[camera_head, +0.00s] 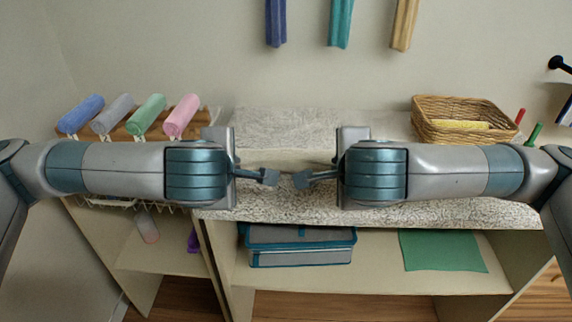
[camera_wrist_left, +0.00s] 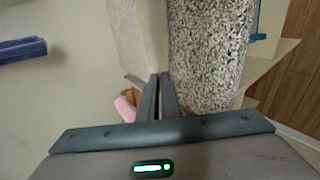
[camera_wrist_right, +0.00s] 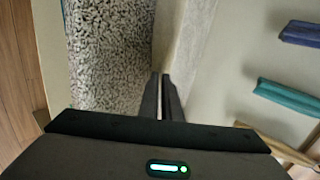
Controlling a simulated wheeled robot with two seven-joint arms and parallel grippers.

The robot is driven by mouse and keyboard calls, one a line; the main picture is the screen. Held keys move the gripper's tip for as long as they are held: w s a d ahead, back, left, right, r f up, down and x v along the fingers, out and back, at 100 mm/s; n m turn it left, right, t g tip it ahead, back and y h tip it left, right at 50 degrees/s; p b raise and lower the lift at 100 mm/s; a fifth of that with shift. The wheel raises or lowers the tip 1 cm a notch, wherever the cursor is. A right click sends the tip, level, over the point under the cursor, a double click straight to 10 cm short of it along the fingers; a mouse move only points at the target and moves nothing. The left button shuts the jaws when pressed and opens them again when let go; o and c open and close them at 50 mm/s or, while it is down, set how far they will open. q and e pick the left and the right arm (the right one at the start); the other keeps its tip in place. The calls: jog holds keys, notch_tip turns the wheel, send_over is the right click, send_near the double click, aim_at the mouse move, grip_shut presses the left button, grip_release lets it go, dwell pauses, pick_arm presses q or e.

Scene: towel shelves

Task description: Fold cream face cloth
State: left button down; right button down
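I cannot make out the cream face cloth for certain. A tan-cream towel (camera_head: 404,24) hangs on the wall at the top, and a pale yellow cloth (camera_head: 455,125) lies in the wicker basket. My left gripper (camera_head: 271,177) and my right gripper (camera_head: 301,179) point at each other above the speckled counter, tips close together. Their fingers look shut, with only a thin gap, in the left wrist view (camera_wrist_left: 159,85) and the right wrist view (camera_wrist_right: 160,85). Nothing shows between either pair. My arms hide parts of the counter.
The speckled counter (camera_head: 470,211) looks clear in front. The wicker basket (camera_head: 487,109) stands at the back right, near red and green pegs. Rolled towels (camera_head: 146,116) lie on a rack at the left. Below are a grey-teal box (camera_head: 300,247) and a green cloth (camera_head: 443,252).

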dwell(0.3)
pick_arm(q)
jog(key=c, duration=1.7)
grip_release()
pick_arm(e)
jog(key=c, duration=1.7)
grip_release()
pick_arm(q)
jog(key=shift+s, duration=0.1)
